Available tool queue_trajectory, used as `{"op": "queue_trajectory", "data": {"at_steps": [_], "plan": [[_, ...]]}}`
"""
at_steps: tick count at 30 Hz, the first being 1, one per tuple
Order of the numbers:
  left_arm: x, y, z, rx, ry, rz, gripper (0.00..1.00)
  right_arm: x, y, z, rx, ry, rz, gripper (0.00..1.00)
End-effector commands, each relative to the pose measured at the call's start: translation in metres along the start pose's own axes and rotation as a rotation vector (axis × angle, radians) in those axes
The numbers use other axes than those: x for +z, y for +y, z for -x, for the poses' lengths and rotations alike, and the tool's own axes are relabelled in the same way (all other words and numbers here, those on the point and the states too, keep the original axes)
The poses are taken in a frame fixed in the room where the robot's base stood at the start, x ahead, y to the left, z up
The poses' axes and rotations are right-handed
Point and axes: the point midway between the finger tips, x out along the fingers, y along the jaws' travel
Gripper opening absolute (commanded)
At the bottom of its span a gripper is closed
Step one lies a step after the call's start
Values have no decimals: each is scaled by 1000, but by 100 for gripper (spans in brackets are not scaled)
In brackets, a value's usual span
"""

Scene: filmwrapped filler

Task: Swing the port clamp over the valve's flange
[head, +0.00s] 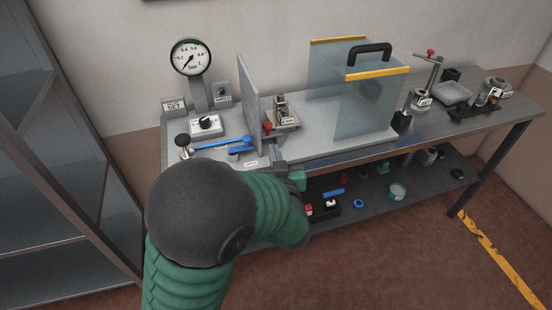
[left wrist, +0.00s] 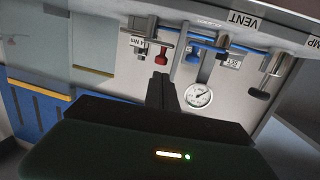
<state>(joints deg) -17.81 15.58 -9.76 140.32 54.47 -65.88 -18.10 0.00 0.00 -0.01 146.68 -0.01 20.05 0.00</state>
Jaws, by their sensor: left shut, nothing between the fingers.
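My left arm comes in from the lower left, and its gripper (head: 278,158) is at the bench's front edge, partly hidden by my own wrist. In the left wrist view its dark fingers (left wrist: 161,92) are together, with nothing between them. Just beyond it a small metal fixture (head: 284,113) with a red knob (head: 267,127) stands on a pale block; the red part also shows in the left wrist view (left wrist: 161,57). Blue-handled pipework (head: 225,143) lies left of the upright grey panel. I cannot tell for certain which parts are the port clamp and the valve's flange.
An upright grey panel (head: 249,105) stands left of the fixture. A clear guard (head: 365,105) with yellow edges and black handle stands to its right. A round gauge (head: 190,57) rises behind. The lower shelf (head: 415,190) holds small loose parts.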

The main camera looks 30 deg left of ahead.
Motion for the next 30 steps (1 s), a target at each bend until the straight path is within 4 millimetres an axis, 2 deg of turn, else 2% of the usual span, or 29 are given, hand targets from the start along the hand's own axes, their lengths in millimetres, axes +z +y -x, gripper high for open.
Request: {"op": "queue_trajectory", "data": {"at_steps": [1,6,12,16,24,30], "plan": [[2,-1,-12,-5,1,1,0,1,0,-3,0,0,0,36],[2,-1,-49,-4,1,0,0,1,0,-6,0,0,0,36],[1,0,-79,-1,0,0,0,2,0,-8,0,0,0,36],[1,0,-86,0,-1,0,0,2,0,-8,0,0,0,36],[0,0,-87,1,-1,0,0,2,0,-8,0,0,0,36],[-1,-7,-92,0,-1,0,0,1,0,-6,0,0,0,36]]}}
